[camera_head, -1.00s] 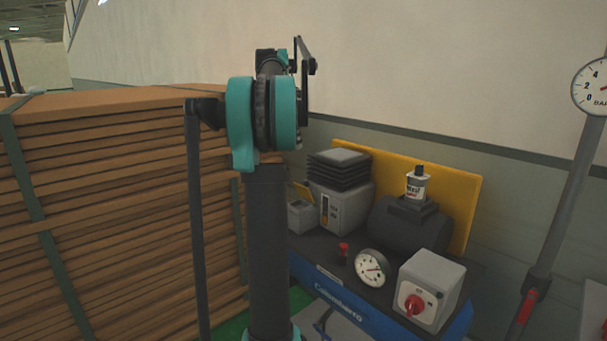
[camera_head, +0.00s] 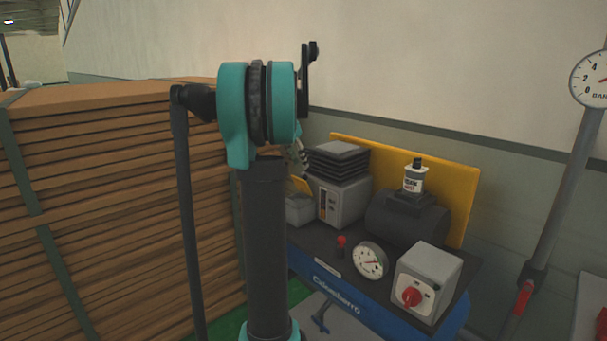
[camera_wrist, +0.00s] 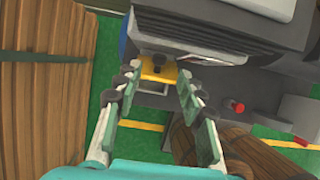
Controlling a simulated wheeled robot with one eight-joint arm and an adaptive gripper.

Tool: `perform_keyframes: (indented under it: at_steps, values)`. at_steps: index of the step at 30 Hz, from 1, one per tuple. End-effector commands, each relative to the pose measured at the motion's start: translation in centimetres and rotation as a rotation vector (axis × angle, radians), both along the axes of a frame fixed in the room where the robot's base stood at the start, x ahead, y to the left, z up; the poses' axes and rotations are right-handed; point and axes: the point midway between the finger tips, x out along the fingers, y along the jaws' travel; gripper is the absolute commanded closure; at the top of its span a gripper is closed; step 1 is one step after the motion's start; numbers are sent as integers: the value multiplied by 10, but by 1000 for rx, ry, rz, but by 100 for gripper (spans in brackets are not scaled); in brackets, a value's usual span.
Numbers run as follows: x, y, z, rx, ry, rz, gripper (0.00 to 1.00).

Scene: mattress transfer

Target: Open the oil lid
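A small yellow lid-like piece (camera_wrist: 152,74) with a dark knob (camera_wrist: 158,58) shows between my fingertips in the wrist view; I cannot tell if it is the oil lid. In the head view a yellow flap (camera_head: 300,185) stands over a small grey box (camera_head: 299,210). A white bottle (camera_head: 415,180) with a black cap (camera_head: 418,162) stands on the dark motor. My gripper (camera_wrist: 158,80) is open and empty, its fingers either side of the yellow piece; contact is unclear. In the head view it is mostly hidden behind my arm.
The blue-fronted machine (camera_head: 338,291) carries a ribbed grey unit (camera_head: 340,200), a red knob (camera_head: 341,241), a gauge (camera_head: 370,261) and a switch box (camera_head: 430,280). Stacked brown boards (camera_head: 110,200) stand close on the left. A post with a dial (camera_head: 590,80) is at right.

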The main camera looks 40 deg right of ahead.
Motion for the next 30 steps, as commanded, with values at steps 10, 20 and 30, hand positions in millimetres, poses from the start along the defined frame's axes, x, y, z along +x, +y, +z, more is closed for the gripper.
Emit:
perform_keyframes:
  at_steps: [10, 20, 30]
  values:
    - [2, -20, -48, 0, -1, -1, 61]
    - [2, -23, -56, 0, -1, 0, 61]
    - [2, -23, -56, 0, 0, 0, 90]
